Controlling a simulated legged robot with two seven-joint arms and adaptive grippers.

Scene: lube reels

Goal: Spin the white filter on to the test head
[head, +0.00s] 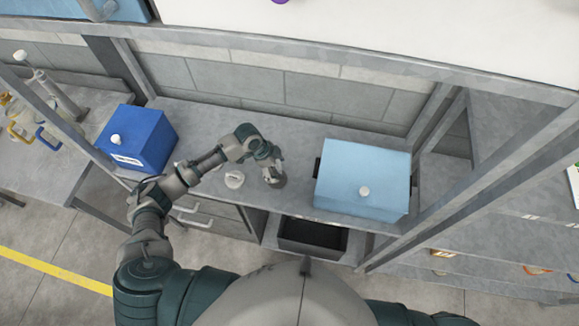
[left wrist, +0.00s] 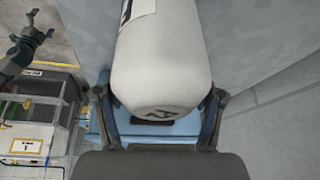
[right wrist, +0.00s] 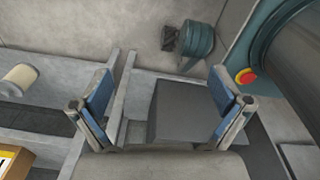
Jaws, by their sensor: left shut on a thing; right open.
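The white filter (left wrist: 162,62) fills the upper middle of the left wrist view, a rounded white cylinder with a dark mark and part of a label. My left gripper (left wrist: 158,108) is shut on it, one finger on each side. In the head view my left gripper (head: 274,174) is over the grey bench; the held filter cannot be clearly made out there. A small white round piece (head: 234,180) sits on the bench left of this gripper; I cannot tell if it is the test head. My right gripper (right wrist: 162,98) is open and empty.
A dark blue box (head: 150,140) stands at the bench's left end, a light blue box (head: 350,170) at its right. A black bin (head: 312,237) sits below. Bare bench (head: 300,130) lies between the boxes. In the right wrist view a grey box (right wrist: 180,112) lies beyond the fingers.

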